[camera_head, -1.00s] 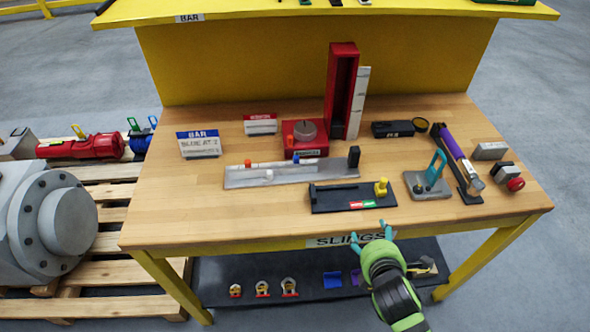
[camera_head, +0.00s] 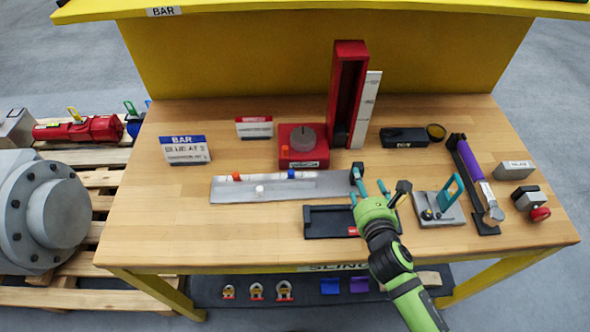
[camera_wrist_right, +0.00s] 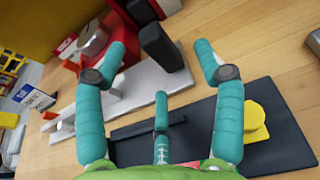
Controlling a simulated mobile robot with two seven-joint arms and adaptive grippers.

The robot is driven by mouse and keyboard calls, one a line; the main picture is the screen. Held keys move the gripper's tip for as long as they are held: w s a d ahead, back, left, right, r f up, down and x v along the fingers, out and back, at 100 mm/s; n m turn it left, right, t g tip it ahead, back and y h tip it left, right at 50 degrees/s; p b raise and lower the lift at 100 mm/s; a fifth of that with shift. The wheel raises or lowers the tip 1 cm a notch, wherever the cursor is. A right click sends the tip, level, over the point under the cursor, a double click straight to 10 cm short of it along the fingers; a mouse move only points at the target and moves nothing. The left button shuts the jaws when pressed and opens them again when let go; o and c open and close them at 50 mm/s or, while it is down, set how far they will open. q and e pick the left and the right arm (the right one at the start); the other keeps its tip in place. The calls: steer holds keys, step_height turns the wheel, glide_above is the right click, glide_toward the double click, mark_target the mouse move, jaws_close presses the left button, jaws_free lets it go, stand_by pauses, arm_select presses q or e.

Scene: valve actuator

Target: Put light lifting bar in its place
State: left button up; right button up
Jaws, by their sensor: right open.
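A long grey plate (camera_head: 225,193) lies on the workbench, with a white rod marked orange and blue along its back, a white knob, and a black upright block (camera_head: 357,171) at its right end. I cannot tell for sure which piece is the light lifting bar. A black tray (camera_head: 320,222) sits in front of the plate; its right part is hidden by my right arm. My right gripper (camera_head: 371,188) is open and empty above the tray, near the block. In the right wrist view, its teal fingers (camera_wrist_right: 160,62) are spread over the tray and plate. My left gripper is not in view.
A red upright holder (camera_head: 347,85) and a red box with a grey dial (camera_head: 303,142) stand behind the plate. A teal-handled grey piece (camera_head: 440,210) and a purple-handled tool (camera_head: 470,165) lie to the right. The bench's left front is clear.

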steer(key=shift+w+a+p, duration=0.3)
steer(key=shift+w, duration=0.4)
steer(key=x, duration=0.5)
steer(key=shift+s+a+f+p, duration=0.1)
steer(key=shift+a+f+p, duration=0.1)
steer(key=shift+p, duration=0.15)
steer(key=shift+s+r, duration=0.1)
jaws_close()
steer(key=shift+r, duration=0.15)
